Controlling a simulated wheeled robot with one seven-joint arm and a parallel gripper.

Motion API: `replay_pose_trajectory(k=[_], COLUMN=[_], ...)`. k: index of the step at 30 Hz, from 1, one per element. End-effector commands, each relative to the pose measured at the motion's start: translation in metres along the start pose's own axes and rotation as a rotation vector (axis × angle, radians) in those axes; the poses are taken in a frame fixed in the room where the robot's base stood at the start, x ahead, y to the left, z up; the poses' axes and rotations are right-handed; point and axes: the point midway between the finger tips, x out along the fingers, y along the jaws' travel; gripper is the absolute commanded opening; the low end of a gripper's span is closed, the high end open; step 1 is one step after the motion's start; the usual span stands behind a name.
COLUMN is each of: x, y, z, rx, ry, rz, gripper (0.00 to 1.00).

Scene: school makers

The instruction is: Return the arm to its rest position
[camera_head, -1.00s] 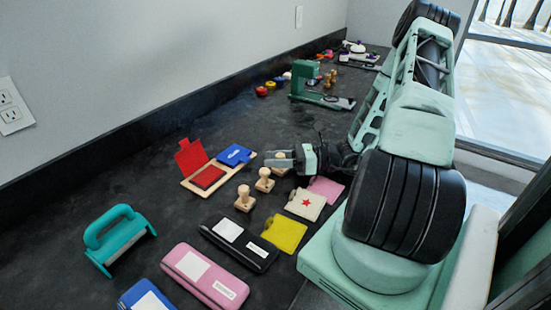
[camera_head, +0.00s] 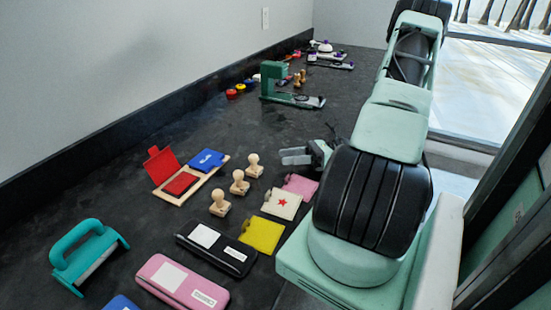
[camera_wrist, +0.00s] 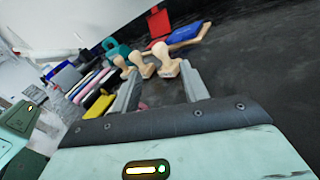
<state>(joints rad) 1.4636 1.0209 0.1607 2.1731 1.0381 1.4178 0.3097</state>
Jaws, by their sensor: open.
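My gripper (camera_head: 296,156) is above the dark counter (camera_head: 130,180), partly hidden behind my own arm in the head view. In the wrist view its two grey fingers (camera_wrist: 157,90) are spread apart with nothing held between them. Three wooden stamps (camera_head: 239,183) stand upright in a row to the left of and nearer than my gripper. The wooden stamps (camera_wrist: 166,62) also show just beyond the fingers in the wrist view, apart from them as far as I can tell.
A red and blue stamp pad set (camera_head: 181,183) lies left of the stamps. Black and pink cases (camera_head: 181,282) and a teal tool (camera_head: 88,255) are in front. A green press (camera_head: 277,82) stands farther back.

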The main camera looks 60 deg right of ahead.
Motion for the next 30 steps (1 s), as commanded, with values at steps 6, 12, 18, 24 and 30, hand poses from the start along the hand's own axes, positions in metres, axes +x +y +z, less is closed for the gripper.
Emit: replay_pose_trajectory(k=[6,12,18,24,30], x=[-0.006,-0.006,-0.006,-0.001,0.037], y=[0.000,0.000,0.000,0.003,0.031], z=[0.000,0.000,0.000,0.001,-0.004], rx=[0.001,0.001,0.001,-0.009,-0.129], ry=[-0.001,-0.001,-0.001,0.021,0.256], rz=[0.000,0.000,0.000,0.020,0.229], gripper=[0.45,0.45,0.45,0.45,0.45])
